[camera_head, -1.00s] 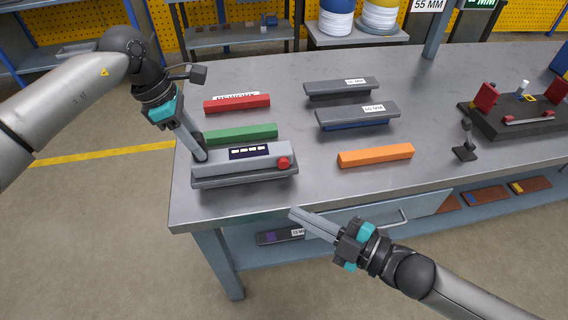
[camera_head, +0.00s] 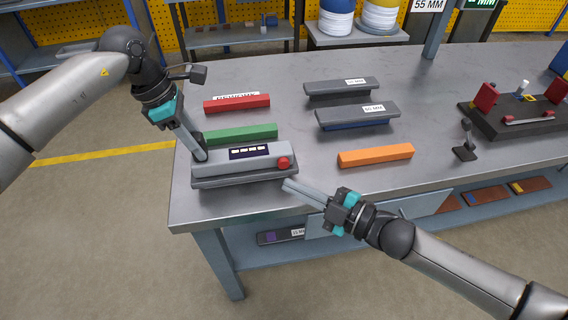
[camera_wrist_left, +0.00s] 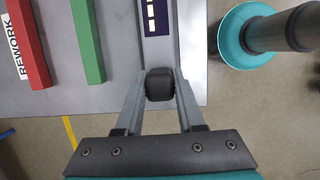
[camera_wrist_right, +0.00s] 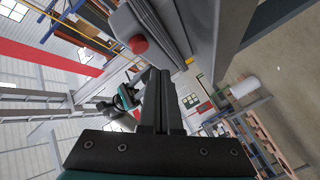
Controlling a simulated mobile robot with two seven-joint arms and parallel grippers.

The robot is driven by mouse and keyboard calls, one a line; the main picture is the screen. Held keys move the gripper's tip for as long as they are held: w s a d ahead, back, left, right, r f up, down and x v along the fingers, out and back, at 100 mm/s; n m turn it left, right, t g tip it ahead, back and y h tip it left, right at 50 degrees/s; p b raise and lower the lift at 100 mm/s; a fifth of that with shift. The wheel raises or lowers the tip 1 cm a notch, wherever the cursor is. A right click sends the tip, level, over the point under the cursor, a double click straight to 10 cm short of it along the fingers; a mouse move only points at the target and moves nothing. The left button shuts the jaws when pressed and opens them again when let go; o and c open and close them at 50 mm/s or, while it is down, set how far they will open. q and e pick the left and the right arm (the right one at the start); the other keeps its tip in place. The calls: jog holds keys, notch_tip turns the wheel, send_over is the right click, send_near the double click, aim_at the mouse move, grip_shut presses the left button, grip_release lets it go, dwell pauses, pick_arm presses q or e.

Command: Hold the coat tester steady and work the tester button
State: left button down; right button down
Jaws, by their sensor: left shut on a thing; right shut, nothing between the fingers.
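The coat tester (camera_head: 225,166) is a grey box with a dark display, lying on the table's near left part. Its red tester button (camera_head: 284,162) is at its right end; the button also shows in the right wrist view (camera_wrist_right: 138,44). My left gripper (camera_head: 201,154) is shut on the dark knob (camera_wrist_left: 159,84) at the tester's left end. My right gripper (camera_head: 287,184) is shut and empty. Its tips are just below and in front of the button, apart from it as far as I can see.
A green bar (camera_head: 240,134) and a red bar (camera_head: 237,103) lie behind the tester. An orange bar (camera_head: 376,155) lies to its right. A dark fixture (camera_head: 520,118) stands at the right.

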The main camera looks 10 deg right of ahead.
jog(key=shift+w, duration=1.1)
jog(key=shift+w, duration=0.1)
dwell(1.2)
jog(key=shift+w, duration=0.3)
jog(key=shift+w, duration=0.55)
dwell(0.8)
jog(key=shift+s, duration=0.95)
jog(key=s, duration=0.5)
